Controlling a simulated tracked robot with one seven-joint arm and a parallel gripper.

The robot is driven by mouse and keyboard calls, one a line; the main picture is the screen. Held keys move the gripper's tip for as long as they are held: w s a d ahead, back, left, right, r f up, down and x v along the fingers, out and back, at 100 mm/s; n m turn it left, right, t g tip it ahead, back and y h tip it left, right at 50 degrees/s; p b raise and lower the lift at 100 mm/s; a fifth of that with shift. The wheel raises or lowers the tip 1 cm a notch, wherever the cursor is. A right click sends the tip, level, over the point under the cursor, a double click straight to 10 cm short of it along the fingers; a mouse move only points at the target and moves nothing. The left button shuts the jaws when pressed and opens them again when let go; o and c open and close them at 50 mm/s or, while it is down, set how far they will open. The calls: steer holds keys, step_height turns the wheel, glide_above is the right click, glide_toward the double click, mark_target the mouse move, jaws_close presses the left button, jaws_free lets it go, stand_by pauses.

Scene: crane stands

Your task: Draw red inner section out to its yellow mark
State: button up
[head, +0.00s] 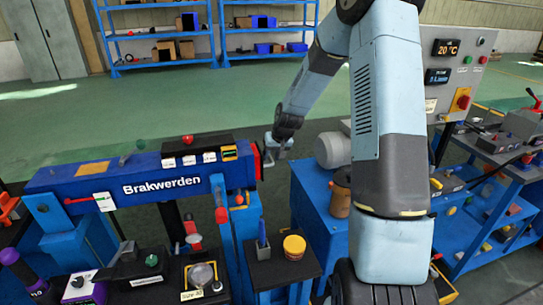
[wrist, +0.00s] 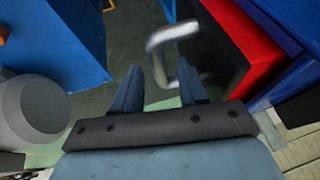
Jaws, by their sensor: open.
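The blue beam (head: 150,183) marked "Brakwerden" lies across the left of the head view. The red inner section (head: 257,160) shows as a short end at the beam's right tip. In the wrist view the red section (wrist: 255,55) is at the upper right, with a dark end face. A pale metal handle (wrist: 187,72) stands out from that face. My gripper (head: 278,147) is beside this end in the head view. In the wrist view my gripper (wrist: 160,75) is open, with the handle close to its right fingertip. Whether the handle is between the fingers is unclear. No yellow mark is visible on the red section.
A blue cabinet (head: 312,215) with a grey cylinder (head: 333,149) stands right of the beam end. Below the beam are a blue post and a dark bench with a yellow-topped pot (head: 294,247). A control panel (head: 459,67) and cart are at right. Green floor lies behind.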

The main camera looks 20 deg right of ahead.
jaws_close()
stand_by(0.3)
stand_by(0.4)
